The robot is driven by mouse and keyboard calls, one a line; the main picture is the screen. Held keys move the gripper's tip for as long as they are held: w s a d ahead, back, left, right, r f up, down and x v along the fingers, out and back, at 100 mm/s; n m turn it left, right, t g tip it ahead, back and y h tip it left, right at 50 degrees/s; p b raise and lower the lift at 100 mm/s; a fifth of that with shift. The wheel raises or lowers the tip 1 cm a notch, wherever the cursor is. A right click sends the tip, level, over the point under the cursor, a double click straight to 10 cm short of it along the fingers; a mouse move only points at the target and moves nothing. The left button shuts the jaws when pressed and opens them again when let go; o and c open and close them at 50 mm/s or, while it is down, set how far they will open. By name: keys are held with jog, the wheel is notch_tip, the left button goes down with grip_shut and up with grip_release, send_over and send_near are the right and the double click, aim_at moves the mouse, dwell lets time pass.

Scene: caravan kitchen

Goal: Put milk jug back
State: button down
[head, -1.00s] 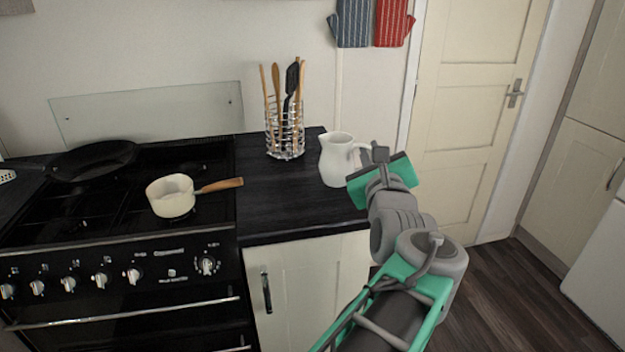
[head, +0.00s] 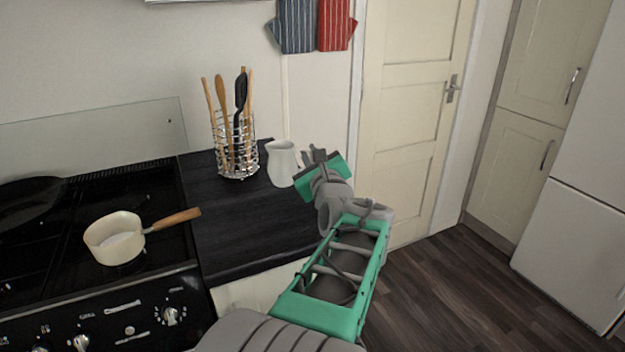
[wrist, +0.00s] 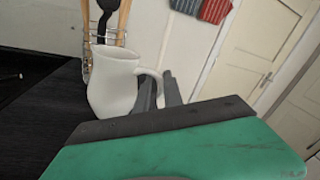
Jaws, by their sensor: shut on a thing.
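The white milk jug (head: 283,163) is upright at the back right of the dark countertop (head: 240,215), just right of the utensil holder. In the wrist view the jug (wrist: 114,84) stands with its handle to the right, towards my gripper. My gripper (head: 316,155) is at the jug's right side, and in the wrist view its fingers (wrist: 160,92) are closed at the handle. The jug's base is partly hidden in the wrist view by my gripper's body, so I cannot tell whether it touches the counter.
A wire holder (head: 236,150) with several utensils stands close left of the jug. A cream saucepan (head: 114,238) sits on the black stove, its wooden handle pointing right. Oven mitts (head: 296,25) hang on the wall above. A closed door (head: 415,120) is at right. The front counter is clear.

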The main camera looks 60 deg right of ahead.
jog(key=shift+w+d+f+b, duration=0.2)
jog(key=shift+d+f, duration=0.4)
jog(key=shift+f, duration=0.7)
jog(key=shift+w+d+f+b, duration=0.2)
jog(key=shift+d+f, duration=0.4)
jog(key=shift+f, duration=0.65)
jog(key=shift+w+d+f+b, duration=0.2)
jog(key=shift+d+f, duration=0.4)
jog(key=shift+f, duration=0.7)
jog(key=shift+f, duration=0.1)
jog(key=c, duration=1.5)
grip_release()
jog(key=shift+f, duration=0.1)
